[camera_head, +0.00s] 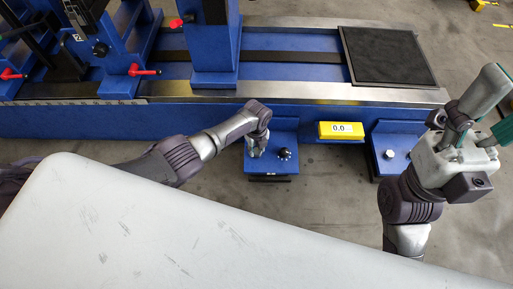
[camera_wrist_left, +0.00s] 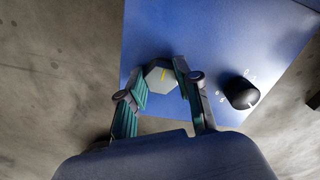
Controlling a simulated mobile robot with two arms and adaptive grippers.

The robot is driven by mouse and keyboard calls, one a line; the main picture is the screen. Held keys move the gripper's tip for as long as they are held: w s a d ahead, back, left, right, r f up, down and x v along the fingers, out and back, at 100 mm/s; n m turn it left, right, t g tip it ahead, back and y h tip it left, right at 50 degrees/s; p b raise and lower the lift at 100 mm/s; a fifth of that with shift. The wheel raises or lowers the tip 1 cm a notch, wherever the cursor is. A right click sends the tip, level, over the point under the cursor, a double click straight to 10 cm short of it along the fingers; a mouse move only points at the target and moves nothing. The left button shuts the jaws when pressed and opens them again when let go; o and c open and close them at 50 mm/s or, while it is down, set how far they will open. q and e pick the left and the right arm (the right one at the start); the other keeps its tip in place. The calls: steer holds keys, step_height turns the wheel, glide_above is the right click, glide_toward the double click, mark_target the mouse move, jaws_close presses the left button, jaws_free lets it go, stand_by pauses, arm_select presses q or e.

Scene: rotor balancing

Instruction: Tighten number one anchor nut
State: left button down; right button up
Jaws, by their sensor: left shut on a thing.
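In the head view, the left gripper (camera_head: 255,150) reaches down to the left part of the blue foot plate (camera_head: 262,170), and the nut is hidden there. My right gripper (camera_head: 503,98) is raised at the right edge, fingers apart and empty. I see no number marking the nut.
A black knob (camera_head: 284,154) stands beside the nut and shows in the wrist view (camera_wrist_left: 242,93). A yellow box reading 0.0 (camera_head: 341,130) sits between this plate and a second foot plate (camera_head: 385,135). The long blue machine bed (camera_head: 190,118) lies behind.

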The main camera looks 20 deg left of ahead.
mark_target(257, 150)
arm_select(q)
steer(key=c, duration=0.8)
jaws_free()
step_height(257, 150, up, 12)
stand_by(0.5)
